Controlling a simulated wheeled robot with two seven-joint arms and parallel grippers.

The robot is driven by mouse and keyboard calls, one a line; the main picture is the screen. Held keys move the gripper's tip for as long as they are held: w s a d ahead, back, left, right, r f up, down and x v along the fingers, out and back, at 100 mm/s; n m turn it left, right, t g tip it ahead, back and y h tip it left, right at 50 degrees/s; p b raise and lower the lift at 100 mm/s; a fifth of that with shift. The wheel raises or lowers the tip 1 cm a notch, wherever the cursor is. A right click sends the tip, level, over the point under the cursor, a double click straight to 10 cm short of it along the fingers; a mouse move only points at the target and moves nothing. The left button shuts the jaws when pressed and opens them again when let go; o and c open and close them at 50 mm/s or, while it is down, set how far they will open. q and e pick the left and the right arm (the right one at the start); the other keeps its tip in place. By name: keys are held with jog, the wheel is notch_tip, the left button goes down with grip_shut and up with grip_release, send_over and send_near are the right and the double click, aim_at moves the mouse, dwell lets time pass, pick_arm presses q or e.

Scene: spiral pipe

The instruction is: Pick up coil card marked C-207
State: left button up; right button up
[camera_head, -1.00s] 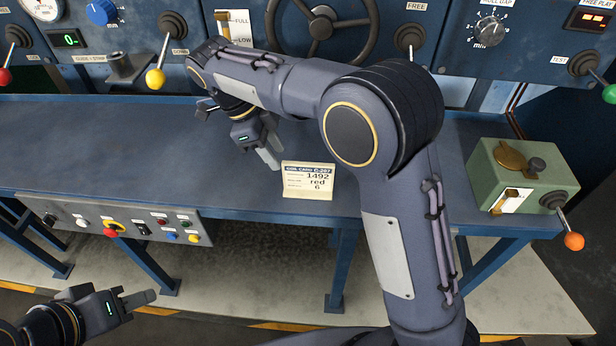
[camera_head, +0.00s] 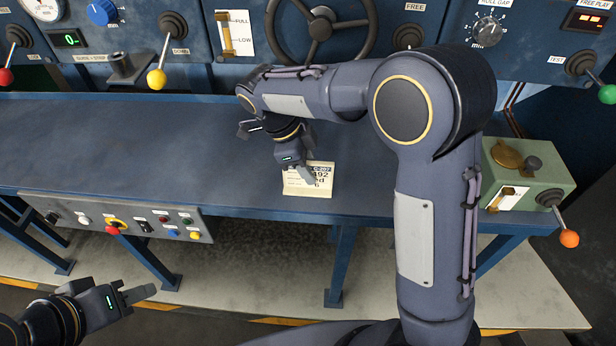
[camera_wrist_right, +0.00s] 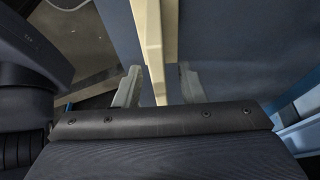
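The cream coil card (camera_head: 322,186) stands near the front edge of the blue bench. Its header ends in C-207, and part of its print is hidden behind my right gripper (camera_head: 309,175). In the right wrist view, the card (camera_wrist_right: 154,40) shows nearly edge-on as a pale strip. The fingers of my right gripper (camera_wrist_right: 160,88) are apart, one on each side of the strip, with a visible gap to each finger. My left gripper (camera_head: 130,295) is low at the left, in front of the bench and away from the card. Its finger gap is not clear.
The blue bench top (camera_head: 120,140) is clear to the left of the card. A button panel (camera_head: 140,222) hangs on the bench front. A green box with an orange-knobbed lever (camera_head: 530,172) stands at the right. A handwheel (camera_head: 322,30) and levers line the back.

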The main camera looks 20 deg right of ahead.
jog(key=shift+f, duration=0.3)
dwell(0.5)
grip_shut()
